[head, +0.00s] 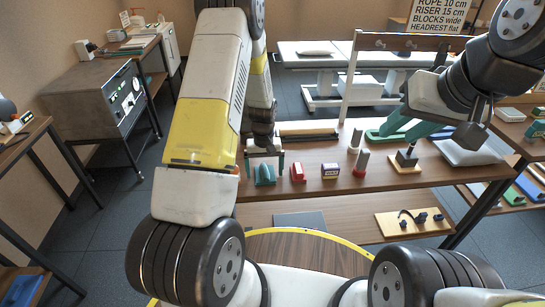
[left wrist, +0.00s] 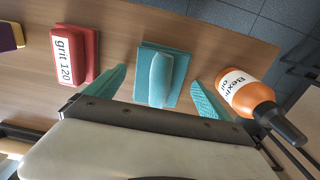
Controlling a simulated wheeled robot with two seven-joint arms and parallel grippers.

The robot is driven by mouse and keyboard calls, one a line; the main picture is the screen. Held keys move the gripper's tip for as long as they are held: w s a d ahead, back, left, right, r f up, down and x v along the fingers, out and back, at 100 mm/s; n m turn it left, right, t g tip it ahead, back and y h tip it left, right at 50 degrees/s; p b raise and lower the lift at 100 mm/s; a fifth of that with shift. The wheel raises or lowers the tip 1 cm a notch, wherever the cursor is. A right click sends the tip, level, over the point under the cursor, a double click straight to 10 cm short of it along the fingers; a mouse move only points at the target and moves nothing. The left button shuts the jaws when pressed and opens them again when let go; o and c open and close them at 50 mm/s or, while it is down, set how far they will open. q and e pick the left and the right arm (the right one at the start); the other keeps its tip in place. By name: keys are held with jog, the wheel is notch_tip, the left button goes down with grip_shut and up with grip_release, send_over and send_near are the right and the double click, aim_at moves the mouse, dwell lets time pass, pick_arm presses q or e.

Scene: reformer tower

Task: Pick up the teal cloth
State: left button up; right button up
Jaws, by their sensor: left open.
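The teal cloth (head: 265,175) lies near the front edge of the middle table, left of a red block. In the left wrist view the teal cloth (left wrist: 158,75) is a squarish flat piece with a raised, rounded ridge down its middle. My left gripper (head: 265,160) points down over it, and its open teal fingers (left wrist: 157,93) stand apart on either side of the cloth with nothing between them gripped. Whether the fingertips touch the table is unclear.
A red block (head: 298,173) labelled grit 120 (left wrist: 76,55) is close on one side of the cloth. An orange oil bottle (left wrist: 246,92) with a dark nozzle is close on the other. A purple-and-yellow block (head: 330,171) and upright tools (head: 361,163) stand further right.

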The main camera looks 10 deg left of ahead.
aim_at(266, 170)
pick_arm(q)
jog(key=shift+c, duration=0.4)
jog(key=c, duration=1.4)
jog(key=shift+o, duration=0.2)
jog(key=shift+r, duration=0.1)
jog(key=shift+r, duration=0.5)
jog(key=r, duration=0.1)
jog(key=s+r, duration=0.1)
jog(key=shift+d+r, duration=0.25)
jog(key=shift+r, duration=0.05)
jog(key=s+d+r, duration=0.1)
jog(key=s+d, duration=0.6)
jog(key=s, duration=0.6)
jog(key=shift+r, duration=0.15)
